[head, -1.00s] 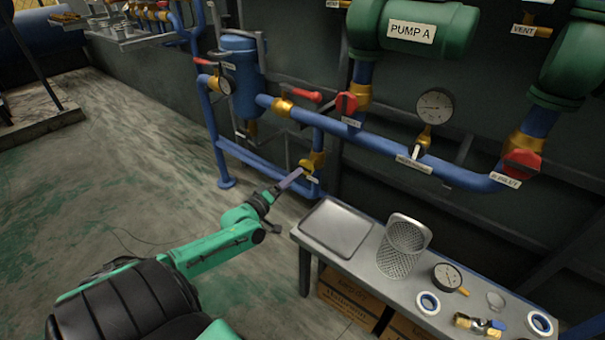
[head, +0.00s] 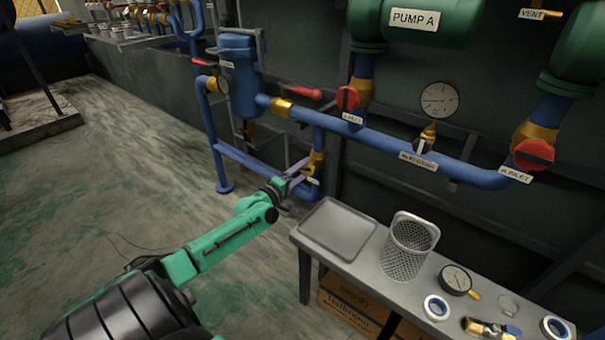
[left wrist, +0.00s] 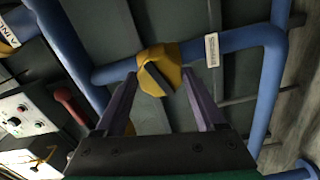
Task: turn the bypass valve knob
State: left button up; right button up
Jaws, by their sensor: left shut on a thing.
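The bypass valve knob (left wrist: 156,77) is yellow with a dark bar across its face. It sits on a blue pipe and shows small in the head view (head: 317,160), low on the pipework left of the table. My left gripper (head: 303,170) reaches it from the lower left. In the left wrist view the purple fingers of the left gripper (left wrist: 161,88) stand on either side of the knob, shut on it. The exact contact at the fingertips is hard to see. My right gripper is in neither view.
A grey table (head: 375,268) stands at the lower right with a tray (head: 337,229), a mesh basket (head: 408,248) and a gauge (head: 456,280). Red valve knobs (head: 347,98) and a blue filter housing (head: 238,78) are above. The floor at left is clear.

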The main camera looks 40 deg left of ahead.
pick_arm(q)
jog(key=n, duration=0.3)
jog(key=shift+f+n+b, duration=0.2)
jog(key=shift+n+b, duration=0.1)
jog(key=shift+b, duration=0.05)
jog(key=shift+a+r+n, duration=0.1)
jog(key=shift+r+n, duration=0.05)
jog(key=shift+n, duration=0.65)
jog(key=n, duration=0.2)
jog(key=shift+n, duration=0.4)
jog(key=n, duration=0.4)
jog(key=shift+r+n+p, duration=0.15)
jog(key=shift+n+p, duration=0.15)
jog(key=o, duration=1.4)
jog(key=shift+s+n, duration=0.1)
jog(key=shift+n, duration=0.2)
jog(key=shift+o, duration=0.2)
jog(key=s, duration=0.7)
